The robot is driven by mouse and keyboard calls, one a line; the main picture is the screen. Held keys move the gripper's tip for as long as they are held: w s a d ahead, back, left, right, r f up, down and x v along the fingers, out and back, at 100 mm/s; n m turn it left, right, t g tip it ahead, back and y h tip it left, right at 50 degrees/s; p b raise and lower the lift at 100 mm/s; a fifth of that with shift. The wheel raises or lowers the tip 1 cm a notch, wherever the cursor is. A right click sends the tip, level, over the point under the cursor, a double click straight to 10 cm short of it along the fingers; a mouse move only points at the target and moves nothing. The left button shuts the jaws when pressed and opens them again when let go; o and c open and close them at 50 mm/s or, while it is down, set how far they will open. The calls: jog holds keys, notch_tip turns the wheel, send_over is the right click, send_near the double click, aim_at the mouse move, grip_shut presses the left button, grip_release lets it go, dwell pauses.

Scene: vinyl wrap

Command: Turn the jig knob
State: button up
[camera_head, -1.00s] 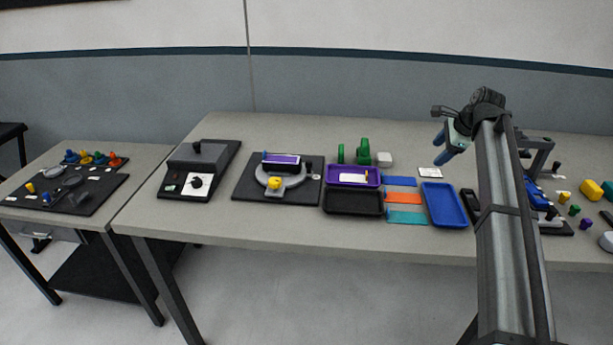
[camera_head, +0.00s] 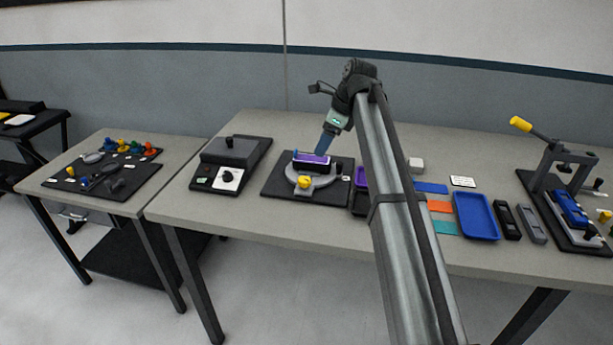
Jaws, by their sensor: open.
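The jig is a grey ring fixture (camera_head: 322,188) on a black base plate (camera_head: 275,190), with a purple block (camera_head: 312,162) set upright across it. A yellow knob (camera_head: 304,182) sits at the ring's front. The gap between the fingers is hard to make out at this size.
Left of the jig stands a black box with a dial knob (camera_head: 228,176). My arm hides part of the purple and black trays to the right. Beyond are coloured strips, a blue tray (camera_head: 477,217) and a lever press with a yellow handle (camera_head: 521,124). The table front below the jig is clear.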

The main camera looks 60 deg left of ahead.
aim_at(305, 179)
jog(key=x, duration=1.3)
jog(key=shift+s+a+f, duration=0.1)
jog(key=shift+s+f, duration=0.05)
jog(key=shift+f, duration=0.1)
jog(key=c, duration=1.1)
jog(key=shift+o, duration=0.2)
